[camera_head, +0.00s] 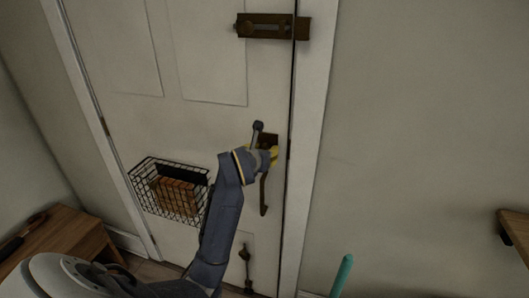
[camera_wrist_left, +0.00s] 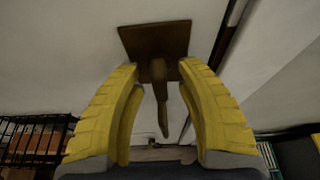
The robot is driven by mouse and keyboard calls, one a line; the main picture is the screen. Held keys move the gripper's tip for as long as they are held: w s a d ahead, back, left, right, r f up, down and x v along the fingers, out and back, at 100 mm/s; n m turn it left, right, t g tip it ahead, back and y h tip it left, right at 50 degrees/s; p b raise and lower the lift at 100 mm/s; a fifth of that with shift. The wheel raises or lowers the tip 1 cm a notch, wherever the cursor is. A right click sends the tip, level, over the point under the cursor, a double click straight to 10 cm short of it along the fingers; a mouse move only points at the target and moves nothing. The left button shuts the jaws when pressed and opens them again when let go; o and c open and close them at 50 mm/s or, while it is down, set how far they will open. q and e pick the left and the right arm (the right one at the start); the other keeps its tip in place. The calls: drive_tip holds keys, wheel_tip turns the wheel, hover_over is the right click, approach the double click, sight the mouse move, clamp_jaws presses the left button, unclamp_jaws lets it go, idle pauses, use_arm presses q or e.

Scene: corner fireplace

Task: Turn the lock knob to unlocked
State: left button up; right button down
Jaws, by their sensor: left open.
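A dark bronze lock plate (camera_head: 268,139) is fixed near the right edge of the white door (camera_head: 205,55). In the left wrist view the plate (camera_wrist_left: 150,40) carries a small, shadowed knob (camera_wrist_left: 158,70), with a long dark lever (camera_wrist_left: 163,110) hanging down below it. My left gripper (camera_head: 274,155) is at the plate in the head view, and my wrist hides much of the lock there. In the left wrist view its yellow fingers (camera_wrist_left: 160,100) are open, one on each side of the knob and lever. No contact can be made out.
A bronze slide bolt (camera_head: 268,26) sits higher on the door. A black wire basket (camera_head: 150,194) holding brown items hangs to the left. A wooden table (camera_head: 75,239) stands lower left. A teal rod (camera_head: 342,274) rises at the bottom.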

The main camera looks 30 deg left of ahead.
use_arm(q)
drive_tip(key=v, duration=0.7)
drive_tip(key=shift+s, duration=0.2)
drive_tip(key=shift+d+r, duration=0.1)
